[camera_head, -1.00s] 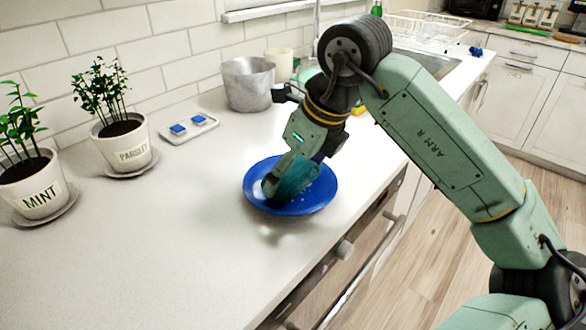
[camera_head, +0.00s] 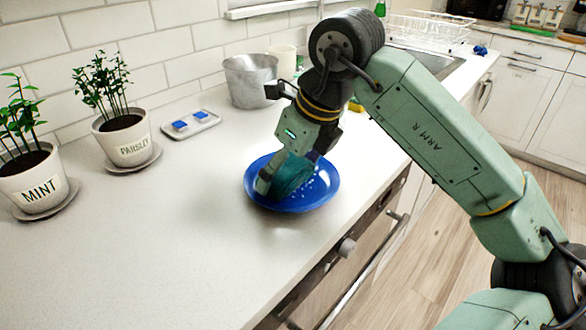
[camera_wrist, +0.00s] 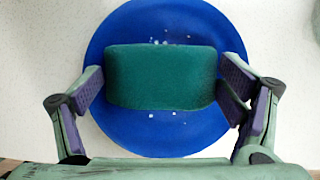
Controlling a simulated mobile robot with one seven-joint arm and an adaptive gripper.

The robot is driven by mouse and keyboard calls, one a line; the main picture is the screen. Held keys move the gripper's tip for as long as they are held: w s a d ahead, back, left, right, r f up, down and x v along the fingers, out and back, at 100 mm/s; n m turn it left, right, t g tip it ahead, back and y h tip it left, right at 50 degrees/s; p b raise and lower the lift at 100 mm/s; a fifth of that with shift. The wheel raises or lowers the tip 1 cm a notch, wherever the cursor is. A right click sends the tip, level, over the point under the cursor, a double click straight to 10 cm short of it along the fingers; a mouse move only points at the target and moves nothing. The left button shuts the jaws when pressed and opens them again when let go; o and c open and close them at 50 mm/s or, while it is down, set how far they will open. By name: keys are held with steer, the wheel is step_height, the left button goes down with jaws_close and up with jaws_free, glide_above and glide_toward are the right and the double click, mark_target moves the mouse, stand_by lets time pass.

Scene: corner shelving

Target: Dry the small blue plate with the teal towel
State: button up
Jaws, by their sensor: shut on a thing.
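The small blue plate (camera_head: 318,192) lies on the counter near its front edge. Whitish drops show on it, above and below the towel in the wrist view (camera_wrist: 165,134). The teal towel (camera_wrist: 162,76), a folded pad, is between the fingers of my gripper (camera_wrist: 164,90), over the middle of the plate. My gripper (camera_head: 283,178) points down at the plate in the head view and is shut on the towel (camera_head: 292,176). The towel appears to rest on the plate; its underside is hidden.
Potted mint (camera_head: 33,183) and parsley (camera_head: 126,142) stand on saucers at the left. A small tray (camera_head: 204,120) with blue items, a grey metal pot (camera_head: 250,82) and a white cup (camera_head: 283,58) stand along the wall. The counter left of the plate is clear.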

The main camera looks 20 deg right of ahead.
mark_target(303, 176)
steer(key=shift+w+a+f, duration=0.1)
steer(key=shift+a+f, duration=0.05)
steer(key=shift+a, duration=0.2)
steer(key=shift+s+d+b, duration=0.3)
steer(key=shift+s+d, duration=0.15)
steer(key=shift+d, duration=0.15)
steer(key=shift+s+d+b, duration=0.35)
steer(key=shift+s+d, duration=0.2)
steer(key=shift+d, duration=0.3)
steer(key=shift+w+d, duration=0.1)
steer(key=shift+d, duration=0.2)
steer(key=shift+w+a+b, duration=0.35)
steer(key=shift+w+a, duration=0.1)
steer(key=shift+a, duration=0.3)
steer(key=shift+w+a+b, duration=0.25)
steer(key=shift+a+b, duration=0.1)
steer(key=shift+a, duration=0.25)
steer(key=shift+w+a+b, duration=0.2)
steer(key=shift+a+b, duration=0.1)
steer(key=shift+a, duration=0.25)
steer(key=shift+s+d, duration=0.5)
steer(key=shift+d, duration=0.35)
steer(key=shift+s+d, duration=0.45)
steer(key=shift+d, duration=0.35)
steer(key=shift+d+b, duration=0.35)
steer(key=shift+d, duration=0.65)
steer(key=shift+w+a, duration=0.85)
steer(key=shift+a, duration=0.3)
